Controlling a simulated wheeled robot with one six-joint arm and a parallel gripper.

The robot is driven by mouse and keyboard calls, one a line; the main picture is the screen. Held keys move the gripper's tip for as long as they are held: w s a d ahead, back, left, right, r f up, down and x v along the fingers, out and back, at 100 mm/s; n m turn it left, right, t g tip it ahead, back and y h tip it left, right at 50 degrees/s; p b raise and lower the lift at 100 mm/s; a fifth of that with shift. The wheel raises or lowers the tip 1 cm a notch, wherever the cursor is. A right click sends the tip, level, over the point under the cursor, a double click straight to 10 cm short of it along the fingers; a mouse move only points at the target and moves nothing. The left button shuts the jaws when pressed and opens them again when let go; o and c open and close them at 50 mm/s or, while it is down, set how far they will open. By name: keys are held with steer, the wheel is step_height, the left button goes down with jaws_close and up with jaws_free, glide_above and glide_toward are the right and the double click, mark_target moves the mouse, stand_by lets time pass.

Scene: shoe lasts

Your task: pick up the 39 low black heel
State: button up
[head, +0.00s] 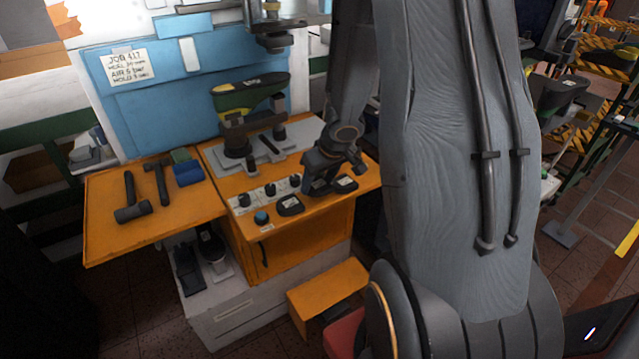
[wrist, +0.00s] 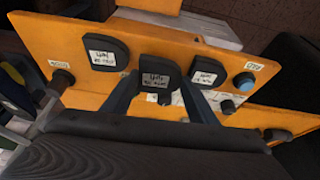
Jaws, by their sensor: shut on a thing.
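Three small black heels with white handwritten labels stand in a row along the orange bench edge. In the wrist view, my gripper (wrist: 159,84) has its two fingers on either side of the middle heel (wrist: 160,66) and is shut on it. Its label appears to read 39 low, but the writing is small. A second heel (wrist: 101,52) is to its left and a third (wrist: 207,71) to its right, both outside the fingers. In the head view my gripper (head: 322,178) hides most of the held heel; the other heels show at its left (head: 290,205) and right (head: 345,184).
The orange bench (head: 140,222) carries hammers (head: 131,205) at left and a control panel with a blue knob (head: 261,217) and black knobs close to the heels. A press with a green-topped last (head: 250,96) stands behind. An orange step (head: 328,292) is below.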

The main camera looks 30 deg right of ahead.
mark_target(318, 186)
steer(key=shift+r+p, duration=3)
steer(key=shift+r, duration=0.5)
